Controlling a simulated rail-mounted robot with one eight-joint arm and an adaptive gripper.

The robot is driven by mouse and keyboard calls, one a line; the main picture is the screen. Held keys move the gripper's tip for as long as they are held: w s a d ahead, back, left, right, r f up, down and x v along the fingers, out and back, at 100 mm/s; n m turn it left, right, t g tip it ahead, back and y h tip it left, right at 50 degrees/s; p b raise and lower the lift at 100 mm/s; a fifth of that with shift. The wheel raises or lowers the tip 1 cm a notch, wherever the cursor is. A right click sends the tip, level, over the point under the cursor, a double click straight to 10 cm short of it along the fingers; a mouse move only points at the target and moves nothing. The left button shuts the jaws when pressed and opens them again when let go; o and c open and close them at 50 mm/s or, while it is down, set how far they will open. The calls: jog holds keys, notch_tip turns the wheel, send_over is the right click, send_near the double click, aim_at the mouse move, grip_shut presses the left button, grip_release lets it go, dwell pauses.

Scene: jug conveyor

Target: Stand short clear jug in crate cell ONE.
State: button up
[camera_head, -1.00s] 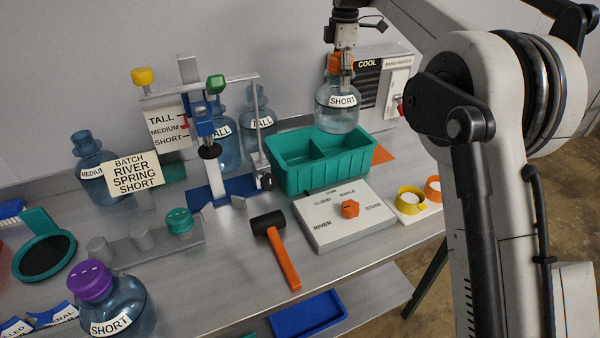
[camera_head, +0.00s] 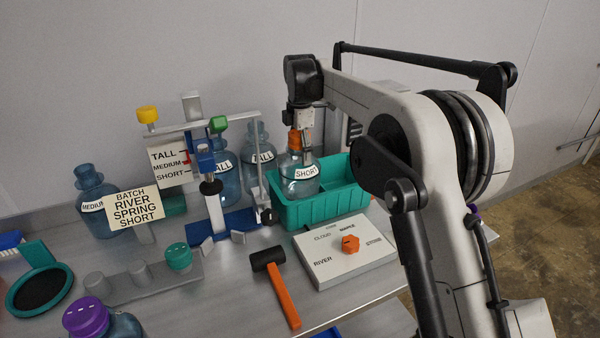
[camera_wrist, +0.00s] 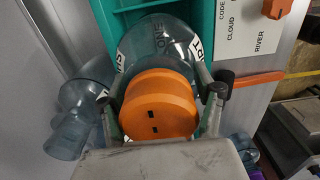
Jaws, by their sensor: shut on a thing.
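The short clear jug (camera_head: 298,182) has a SHORT label and an orange cap (camera_head: 294,140). It is upright at the left cell of the teal crate (camera_head: 320,211), its base low by the front rim. I cannot tell whether it touches the cell floor. My gripper (camera_head: 301,146) is shut on the jug from above. In the wrist view, the gripper fingers (camera_wrist: 160,95) lie on both sides of the orange cap (camera_wrist: 160,106). The word ONE shows through the clear jug (camera_wrist: 158,38). The crate's right cell looks empty.
A stand with blue and green parts (camera_head: 208,160) and tall blue jugs (camera_head: 258,140) are close left of the crate. A selector box (camera_head: 345,255) and a hammer (camera_head: 280,285) lie in front. A batch sign (camera_head: 135,205) stands at left.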

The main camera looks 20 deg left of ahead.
aim_at(301, 132)
jog(key=shift+f, duration=3.55)
jog(key=shift+f, duration=0.2)
jog(key=o, duration=1.9)
jog(key=shift+r, duration=0.15)
notch_tip(301, 132, up, 12)
jog(key=shift+r, duration=0.1)
jog(key=shift+d, duration=0.1)
